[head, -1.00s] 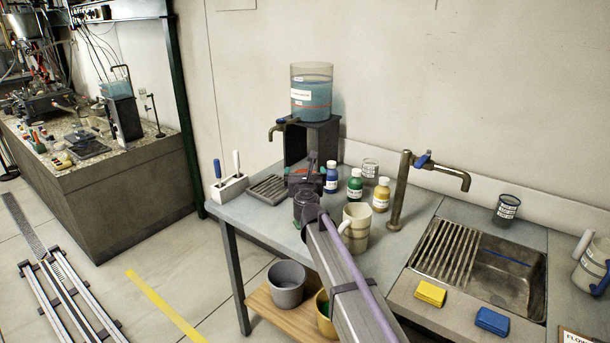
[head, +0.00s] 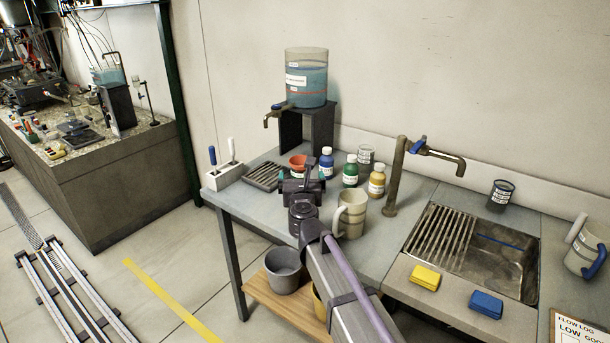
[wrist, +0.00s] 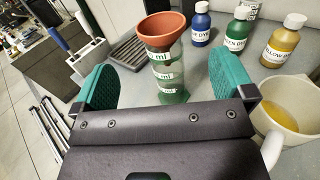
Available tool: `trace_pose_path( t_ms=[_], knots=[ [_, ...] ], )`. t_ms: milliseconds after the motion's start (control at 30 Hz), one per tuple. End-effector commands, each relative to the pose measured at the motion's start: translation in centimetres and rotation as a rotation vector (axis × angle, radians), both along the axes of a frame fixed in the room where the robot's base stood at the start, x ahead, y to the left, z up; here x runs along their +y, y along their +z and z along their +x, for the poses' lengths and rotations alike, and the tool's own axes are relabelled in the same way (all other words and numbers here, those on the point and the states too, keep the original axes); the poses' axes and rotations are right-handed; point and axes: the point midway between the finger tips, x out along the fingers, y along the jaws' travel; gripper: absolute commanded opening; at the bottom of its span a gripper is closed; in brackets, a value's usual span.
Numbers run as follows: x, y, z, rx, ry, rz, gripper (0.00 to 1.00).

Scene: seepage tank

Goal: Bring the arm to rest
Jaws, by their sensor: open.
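My gripper (head: 303,180) is over the left part of the grey bench, its jaws apart and empty. In the wrist view my gripper (wrist: 165,84) shows two green pads spread wide. A clear measuring cylinder (wrist: 170,78) with "ml" labels stands beyond and between the pads, with a terracotta funnel (wrist: 163,30) in its top. The pads do not appear to touch it. In the head view the funnel (head: 298,161) shows just behind my gripper, which hides most of the cylinder.
A beige mug (head: 351,214) stands close to the right of my gripper. Blue (head: 326,163), green (head: 350,171) and yellow (head: 377,181) dye bottles stand behind it. A tank (head: 306,78) on a black stand is at the back. A tap (head: 397,175) rises right of the mug.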

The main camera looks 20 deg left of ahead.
Motion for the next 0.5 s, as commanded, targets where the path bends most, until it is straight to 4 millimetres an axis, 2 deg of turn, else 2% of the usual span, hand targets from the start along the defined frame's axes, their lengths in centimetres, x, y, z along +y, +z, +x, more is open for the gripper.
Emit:
trace_pose_path(
  t_ms=[167,267,333,400,467,500],
  knots=[
    [0.0,0.0,0.0,-0.007,0.0,-0.019,1.0],
    [1.7,0.1,-0.8,-0.092,0.111,-0.185,1.0],
    [3.9,-0.1,-3.5,-0.268,0.301,-0.459,1.0],
    [4.7,-1.4,-7.8,-0.512,0.544,-0.822,1.0],
    [2.1,-3.7,-10.8,-0.72,0.764,-1.164,1.0],
    [-1.1,-5.6,-12.4,-0.832,0.922,-1.381,1.0]
  ],
)
